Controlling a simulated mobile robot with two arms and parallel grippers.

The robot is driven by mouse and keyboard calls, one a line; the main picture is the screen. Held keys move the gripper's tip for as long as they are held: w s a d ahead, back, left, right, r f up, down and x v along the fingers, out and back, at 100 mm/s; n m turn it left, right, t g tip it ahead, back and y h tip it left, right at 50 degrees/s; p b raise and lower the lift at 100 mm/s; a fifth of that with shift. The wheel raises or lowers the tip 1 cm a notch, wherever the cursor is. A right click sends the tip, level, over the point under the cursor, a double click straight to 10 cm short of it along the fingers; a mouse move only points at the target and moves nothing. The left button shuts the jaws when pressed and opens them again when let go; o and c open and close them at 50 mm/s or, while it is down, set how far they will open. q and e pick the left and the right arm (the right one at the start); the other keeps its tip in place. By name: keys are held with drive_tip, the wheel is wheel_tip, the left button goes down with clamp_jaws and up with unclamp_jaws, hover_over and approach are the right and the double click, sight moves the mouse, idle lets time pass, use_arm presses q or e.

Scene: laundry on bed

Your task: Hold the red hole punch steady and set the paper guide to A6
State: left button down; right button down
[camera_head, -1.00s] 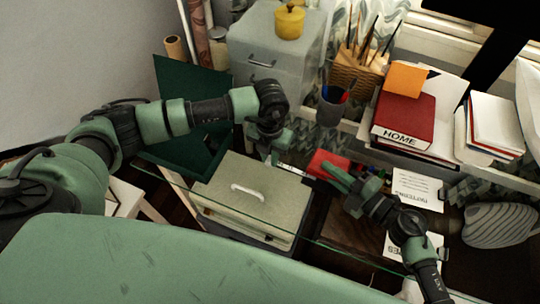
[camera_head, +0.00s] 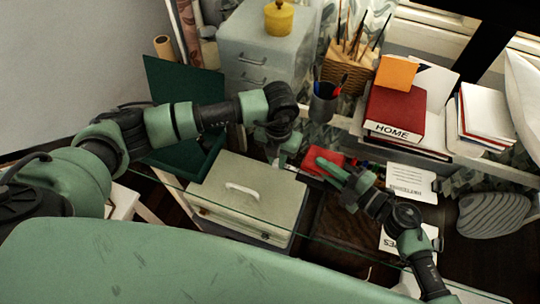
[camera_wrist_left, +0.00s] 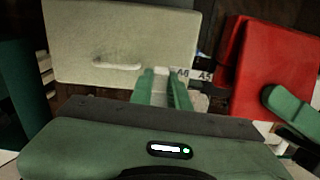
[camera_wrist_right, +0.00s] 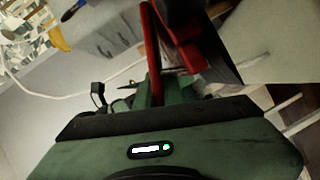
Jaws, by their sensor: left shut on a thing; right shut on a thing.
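The red hole punch (camera_head: 326,162) lies on the glass desk right of the beige box. It also shows at the right of the left wrist view (camera_wrist_left: 275,70) and in the right wrist view (camera_wrist_right: 156,50). My right gripper (camera_head: 326,170) is shut on the punch from its near right side. The paper guide (camera_wrist_left: 195,75) is a pale strip left of the punch, with marks that read like A6 and A5. My left gripper (camera_wrist_left: 165,88) is shut on the strip's left end, between the beige box and the punch. In the head view my left gripper (camera_head: 279,160) partly hides the guide.
A beige box (camera_head: 250,195) with a white handle stands close left of the guide. Behind are a dark pen cup (camera_head: 323,103), a red HOME book (camera_head: 395,110) and grey drawers (camera_head: 265,50). Printed papers (camera_head: 412,180) lie at the right.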

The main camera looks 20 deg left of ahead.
sight(276, 161)
use_arm(q)
drive_tip(key=c, duration=1.3)
unclamp_jaws()
drive_tip(key=shift+a, duration=0.1)
wheel_tip(276, 161, up, 12)
drive_tip(key=shift+r, duration=0.1)
